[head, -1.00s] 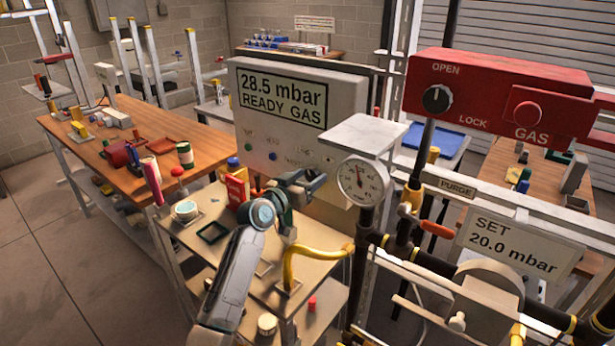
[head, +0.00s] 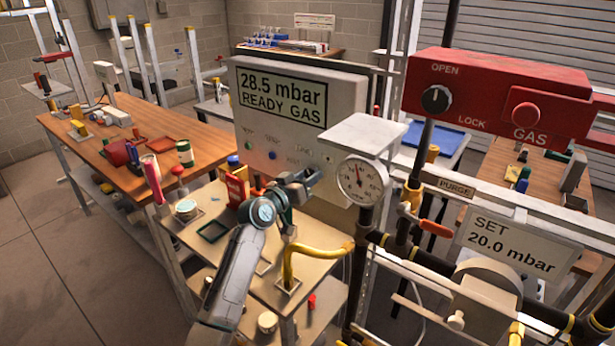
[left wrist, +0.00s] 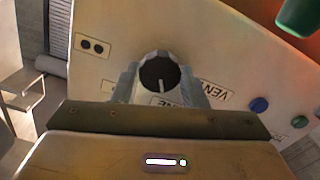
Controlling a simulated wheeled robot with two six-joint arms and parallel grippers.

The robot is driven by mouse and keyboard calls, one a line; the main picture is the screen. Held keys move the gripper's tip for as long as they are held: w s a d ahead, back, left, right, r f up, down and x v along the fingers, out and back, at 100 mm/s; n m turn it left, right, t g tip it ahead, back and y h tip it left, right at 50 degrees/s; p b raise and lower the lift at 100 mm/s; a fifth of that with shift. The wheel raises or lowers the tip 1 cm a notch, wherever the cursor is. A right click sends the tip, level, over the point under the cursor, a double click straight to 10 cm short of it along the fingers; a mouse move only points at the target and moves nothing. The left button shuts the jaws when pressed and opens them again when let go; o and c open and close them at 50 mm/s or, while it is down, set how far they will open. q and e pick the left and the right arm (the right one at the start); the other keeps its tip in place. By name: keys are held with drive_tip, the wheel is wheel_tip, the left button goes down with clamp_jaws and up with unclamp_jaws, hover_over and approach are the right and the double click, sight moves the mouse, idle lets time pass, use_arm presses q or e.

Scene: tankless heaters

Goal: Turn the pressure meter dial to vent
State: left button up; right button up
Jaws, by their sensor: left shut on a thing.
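The pressure meter (head: 350,88) is a pale box whose screen reads 28.5 mbar READY GAS. Its dial (left wrist: 158,72) is a round black knob with a white pointer line, seen in the left wrist view. The line points down in that picture, toward a partly hidden label; the VENT label (left wrist: 215,92) lies to the right. My left gripper (head: 316,178) is at the lower front of the meter, and its fingers (left wrist: 158,84) are shut on the dial from both sides. In the head view the gripper hides the dial. My right gripper is not in view.
A round gauge (head: 362,180) on a pipe stands just right of my left gripper. A yellow pipe (head: 300,252) rises from the small table below. A red gas box (head: 480,95) and a SET 20.0 mbar sign (head: 515,245) are at the right.

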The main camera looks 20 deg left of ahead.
use_arm(q)
drive_tip(key=n+p, duration=0.1)
drive_tip(key=n, duration=0.3)
drive_tip(key=shift+p, duration=0.3)
drive_tip(key=shift+n+p, duration=0.65)
drive_tip(key=shift+n, duration=0.95)
drive_tip(key=o, duration=1)
drive_tip(key=shift+s, duration=0.1)
drive_tip(key=shift+b+v, duration=1.15)
drive_tip(key=shift+v, duration=4.2)
